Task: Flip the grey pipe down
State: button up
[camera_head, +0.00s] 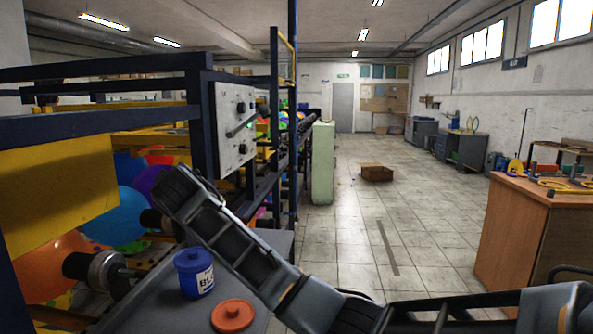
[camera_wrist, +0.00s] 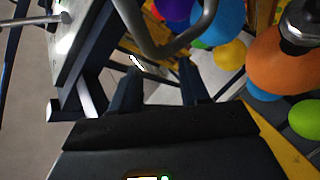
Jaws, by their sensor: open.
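The grey pipe (camera_wrist: 152,48) is a bent, U-shaped metal tube at the top of the wrist view. Its bend lies just ahead of my gripper (camera_wrist: 160,78), near the gap between the fingertips. My gripper is open, with its two dark fingers apart and nothing seen held between them. I cannot tell whether the left finger touches the pipe. In the head view my arm reaches up and left to the blue frame. The fingertips are hidden there, and I cannot make out the pipe.
A control panel (camera_head: 235,128) with knobs is on the blue frame (camera_head: 200,125). A blue pot (camera_head: 194,272) and an orange lid (camera_head: 233,315) are on the grey surface below my arm. Balloons (camera_head: 113,215) fill the left side. The floor to the right is mostly clear, before a wooden cabinet (camera_head: 520,240).

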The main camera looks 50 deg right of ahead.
jog(key=s+d+m+g+h+b, duration=0.1)
jog(key=s+d+m+h, duration=0.1)
jog(key=d, duration=0.8)
jog(key=s+d+m+g+h+b, duration=0.1)
jog(key=s+d, duration=0.4)
jog(key=d, duration=0.5)
jog(key=s+d+m+g+h+b, duration=0.1)
jog(key=s+d+m+h+b, duration=0.1)
jog(key=d, duration=0.8)
jog(key=shift+s+d+f+m+g+h+b, duration=0.3)
jog(key=shift+s+d+f+m+h+b, duration=0.15)
jog(key=shift+s+h, duration=0.45)
jog(key=shift+w, duration=0.1)
